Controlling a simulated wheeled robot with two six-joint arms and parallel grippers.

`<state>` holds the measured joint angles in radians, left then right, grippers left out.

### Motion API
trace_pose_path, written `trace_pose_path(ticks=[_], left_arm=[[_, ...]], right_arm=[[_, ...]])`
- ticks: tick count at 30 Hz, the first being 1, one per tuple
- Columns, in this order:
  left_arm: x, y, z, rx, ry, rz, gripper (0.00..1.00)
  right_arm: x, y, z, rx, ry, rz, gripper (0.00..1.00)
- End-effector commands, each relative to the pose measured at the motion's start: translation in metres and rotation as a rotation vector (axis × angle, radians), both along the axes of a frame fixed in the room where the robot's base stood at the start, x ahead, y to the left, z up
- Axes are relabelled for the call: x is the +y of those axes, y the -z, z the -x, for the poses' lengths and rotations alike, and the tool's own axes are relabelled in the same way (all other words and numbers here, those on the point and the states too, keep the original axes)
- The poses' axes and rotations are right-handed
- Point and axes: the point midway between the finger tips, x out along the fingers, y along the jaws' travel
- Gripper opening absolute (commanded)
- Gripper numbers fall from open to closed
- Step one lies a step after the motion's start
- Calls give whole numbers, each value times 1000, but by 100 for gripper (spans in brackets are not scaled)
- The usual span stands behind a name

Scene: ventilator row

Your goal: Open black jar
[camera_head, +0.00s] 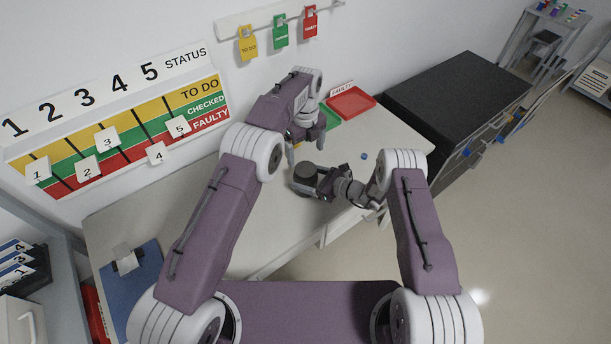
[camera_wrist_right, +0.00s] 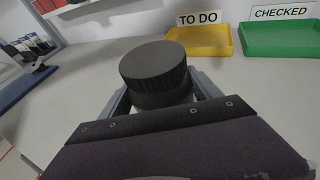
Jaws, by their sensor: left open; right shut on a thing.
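The black jar (camera_head: 305,172) stands upright on the light worktop. In the right wrist view the jar's wide ribbed black lid (camera_wrist_right: 157,68) is on top, with a bit of paler body showing beneath it. My right gripper (camera_head: 312,184) is shut on the jar below the lid, with one finger (camera_wrist_right: 120,103) on either side. My left gripper (camera_head: 306,151) is open and empty, pointing down just behind and above the jar, apart from the lid. The jar's lower part is hidden by my right gripper.
Yellow (camera_wrist_right: 197,42), green (camera_wrist_right: 280,40) and red (camera_head: 351,103) trays stand along the back. A small blue item (camera_head: 364,156) lies right of the jar. A dark cabinet (camera_head: 455,90) adjoins the right side.

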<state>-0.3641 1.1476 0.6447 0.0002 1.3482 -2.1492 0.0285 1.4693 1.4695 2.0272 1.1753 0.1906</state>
Motion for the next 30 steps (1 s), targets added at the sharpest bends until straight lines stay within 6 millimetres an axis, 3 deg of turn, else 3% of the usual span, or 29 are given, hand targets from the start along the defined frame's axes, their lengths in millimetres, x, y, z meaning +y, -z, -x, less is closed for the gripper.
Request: trace_pose_path(ticks=[12,17,24,30], left_arm=[[0,67,1,3,0,-1,89],[0,79,1,1,0,0,89],[0,79,0,0,0,0,89],[0,79,0,1,0,-1,34]], right_arm=[[0,0,0,0,0,0,0],[0,0,0,0,0,0,0],[0,0,0,0,0,0,0],[0,0,0,0,0,0,0]])
